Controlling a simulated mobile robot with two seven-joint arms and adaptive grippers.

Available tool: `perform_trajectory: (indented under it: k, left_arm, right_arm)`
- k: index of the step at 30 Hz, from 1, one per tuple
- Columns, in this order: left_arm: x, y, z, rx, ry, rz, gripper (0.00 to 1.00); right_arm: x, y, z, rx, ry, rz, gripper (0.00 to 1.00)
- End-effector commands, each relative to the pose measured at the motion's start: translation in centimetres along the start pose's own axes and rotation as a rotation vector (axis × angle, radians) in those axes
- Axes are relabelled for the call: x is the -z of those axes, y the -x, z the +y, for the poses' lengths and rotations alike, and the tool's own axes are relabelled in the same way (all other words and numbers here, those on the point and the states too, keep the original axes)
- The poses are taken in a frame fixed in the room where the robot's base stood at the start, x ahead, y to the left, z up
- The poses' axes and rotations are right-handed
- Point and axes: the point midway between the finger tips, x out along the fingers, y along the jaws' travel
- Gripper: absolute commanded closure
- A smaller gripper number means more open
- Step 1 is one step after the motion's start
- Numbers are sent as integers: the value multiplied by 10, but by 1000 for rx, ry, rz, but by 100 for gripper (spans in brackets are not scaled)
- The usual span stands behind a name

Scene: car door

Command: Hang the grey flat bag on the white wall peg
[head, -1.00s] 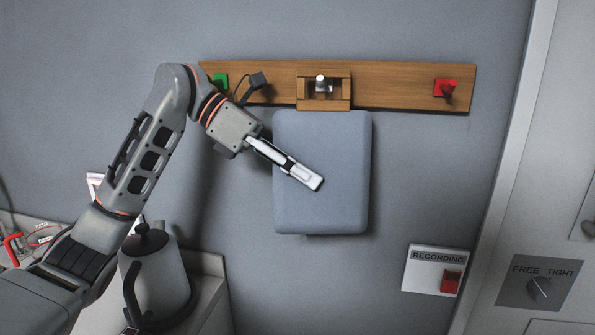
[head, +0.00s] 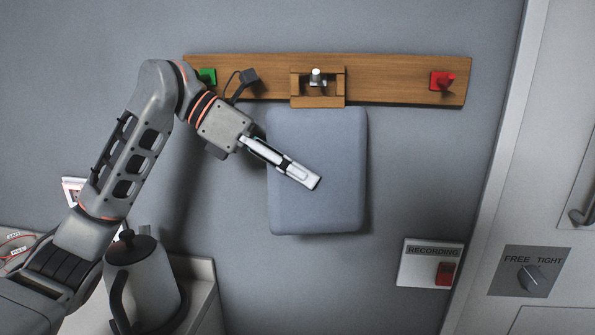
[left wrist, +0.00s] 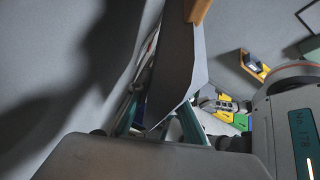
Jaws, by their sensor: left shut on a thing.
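The grey flat bag (head: 325,165) hangs upright in front of the wall, with a wooden frame-like handle (head: 318,101) at its top. The white wall peg (head: 316,76) shows at the handle's opening, its tip by the upper bar. I cannot tell whether the bar rests on the peg. My left gripper (head: 305,180) is shut on the bag, lying across its front from the left. In the left wrist view the bag (left wrist: 178,65) runs edge-on between the fingers. The far finger is hidden in the head view. My right gripper is not in view.
A wooden board (head: 400,82) carries a green peg (head: 207,76) at left and a red peg (head: 442,81) at right. A kettle (head: 142,280) stands on a counter at lower left. A recording switch (head: 430,263) and a door with a FREE/TIGHT knob (head: 532,278) are at right.

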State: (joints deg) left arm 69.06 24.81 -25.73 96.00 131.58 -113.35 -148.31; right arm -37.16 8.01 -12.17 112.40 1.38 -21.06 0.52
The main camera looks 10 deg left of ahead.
Motion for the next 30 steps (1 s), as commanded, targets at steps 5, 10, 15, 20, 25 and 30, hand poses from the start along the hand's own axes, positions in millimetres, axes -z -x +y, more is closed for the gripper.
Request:
perform_trajectory:
  k: [5,10,15,20,25,30]
  left_arm:
    - [1,-1,0,1,0,2,100]
    - [1,-1,0,1,0,2,100]
    - [1,-1,0,1,0,2,60]
    - [1,-1,0,1,0,2,60]
    - [1,0,0,0,0,2,60]
    - [1,16,1,-3,1,1,60]
  right_arm:
    - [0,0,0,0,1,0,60]
    - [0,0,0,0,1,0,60]
    - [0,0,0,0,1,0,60]
    - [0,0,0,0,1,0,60]
    - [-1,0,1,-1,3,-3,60]
    - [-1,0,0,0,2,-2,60]
